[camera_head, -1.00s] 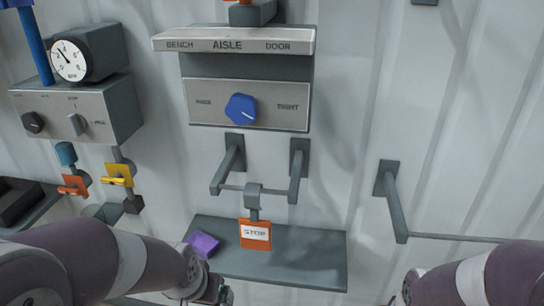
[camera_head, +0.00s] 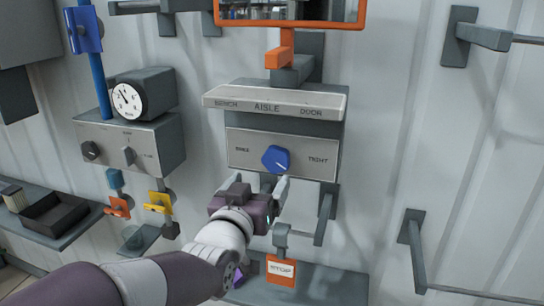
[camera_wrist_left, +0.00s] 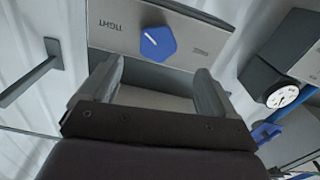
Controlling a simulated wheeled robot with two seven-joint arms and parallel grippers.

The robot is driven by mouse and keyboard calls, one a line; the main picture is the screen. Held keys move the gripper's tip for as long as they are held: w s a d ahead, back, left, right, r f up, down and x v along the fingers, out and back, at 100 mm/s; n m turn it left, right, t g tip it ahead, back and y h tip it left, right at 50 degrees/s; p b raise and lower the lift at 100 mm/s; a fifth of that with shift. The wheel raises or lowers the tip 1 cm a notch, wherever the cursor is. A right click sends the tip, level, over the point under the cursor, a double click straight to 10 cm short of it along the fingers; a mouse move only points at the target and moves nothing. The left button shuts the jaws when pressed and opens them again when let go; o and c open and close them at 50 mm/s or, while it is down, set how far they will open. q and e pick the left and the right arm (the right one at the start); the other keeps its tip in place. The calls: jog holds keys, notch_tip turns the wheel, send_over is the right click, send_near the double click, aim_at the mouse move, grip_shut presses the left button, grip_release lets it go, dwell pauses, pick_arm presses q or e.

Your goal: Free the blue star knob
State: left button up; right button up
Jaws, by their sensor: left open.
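The blue star knob (camera_head: 276,158) sits on a light panel between a left label, hard to read, and the word TIGHT. Its white pointer line slants toward the lower right in the head view. My left gripper (camera_head: 262,184) is open and empty just below the knob, apart from it. In the left wrist view the knob (camera_wrist_left: 157,43) shows upside down, beyond and between the two open fingers (camera_wrist_left: 158,85). My right gripper is not in view.
A shelf (camera_head: 275,101) marked BENCH, AISLE, DOOR juts out above the knob. An orange STOP tag (camera_head: 281,272) hangs below on a rail. A gauge box (camera_head: 147,93) and control box stand left; a wall bracket (camera_head: 413,250) is right.

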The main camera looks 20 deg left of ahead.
aim_at(274, 162)
pick_arm(q)
jog(key=w+p, duration=0.1)
jog(key=w, duration=0.1)
jog(key=w+p, duration=0.1)
jog(key=w, duration=0.2)
jog(key=w+p, duration=0.1)
jog(key=w, duration=0.1)
jog(key=shift+w+d+r, duration=0.1)
jog(key=shift+w+d, duration=0.2)
jog(key=shift+w, duration=0.05)
jog(key=shift+w+a+f+p, duration=0.1)
jog(key=shift+w+f+p, duration=0.1)
jog(key=shift+w+p, duration=0.3)
jog(key=c, duration=1.1)
jog(key=shift+o, duration=0.3)
jog(key=shift+b, duration=0.3)
